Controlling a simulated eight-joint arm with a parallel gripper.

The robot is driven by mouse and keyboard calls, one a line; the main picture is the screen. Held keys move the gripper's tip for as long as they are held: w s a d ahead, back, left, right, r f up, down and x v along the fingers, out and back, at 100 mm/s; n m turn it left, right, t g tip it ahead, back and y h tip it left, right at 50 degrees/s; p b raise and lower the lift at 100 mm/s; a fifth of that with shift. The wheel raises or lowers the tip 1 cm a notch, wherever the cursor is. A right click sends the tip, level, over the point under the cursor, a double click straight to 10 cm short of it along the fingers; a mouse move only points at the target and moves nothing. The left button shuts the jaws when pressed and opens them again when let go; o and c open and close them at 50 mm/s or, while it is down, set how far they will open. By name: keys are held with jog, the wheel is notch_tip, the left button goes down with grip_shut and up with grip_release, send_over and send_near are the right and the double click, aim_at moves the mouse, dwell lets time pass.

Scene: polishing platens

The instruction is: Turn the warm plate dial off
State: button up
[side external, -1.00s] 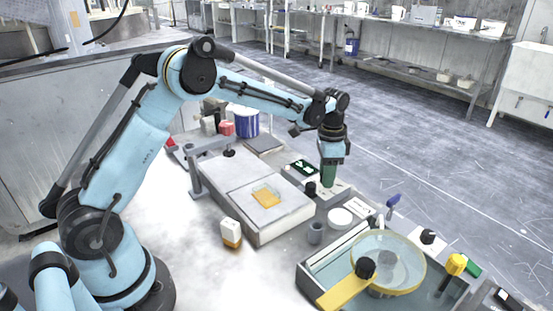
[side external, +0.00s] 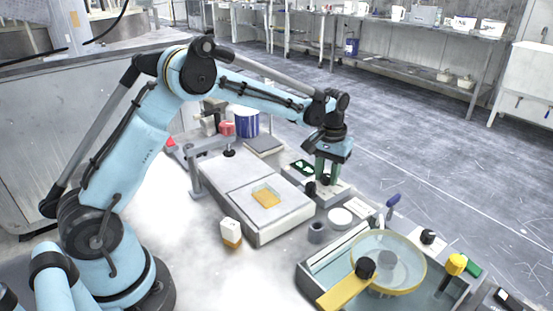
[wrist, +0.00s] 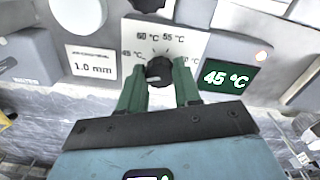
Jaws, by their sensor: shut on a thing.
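The warm plate dial (wrist: 159,71) is a small black knob on a white panel printed with temperatures, such as 60 °C and 55 °C. My gripper (wrist: 159,88) has its two green fingers closed on the dial, one on each side. In the side view, my gripper (side external: 328,178) reaches down to the small panel beside the warm plate (side external: 285,212). A green display (wrist: 228,78) next to the dial reads 45 °C. The exact direction of the dial's pointer is hard to tell.
A second black knob (wrist: 148,4) stands near the dial. A label reading 1.0 mm (wrist: 92,62) lies to its left. In the side view, a grey cup (side external: 317,232), a white disc (side external: 340,217) and a basin with a round yellow-rimmed sieve (side external: 412,283) stand close by.

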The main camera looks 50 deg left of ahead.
aim_at(326, 176)
jog(key=n, duration=0.4)
jog(key=shift+r+n, duration=0.1)
jog(key=shift+n, duration=0.3)
dwell(0.4)
jog(key=o, duration=1.1)
jog(key=shift+c, duration=0.2)
notch_tip(326, 176, up, 12)
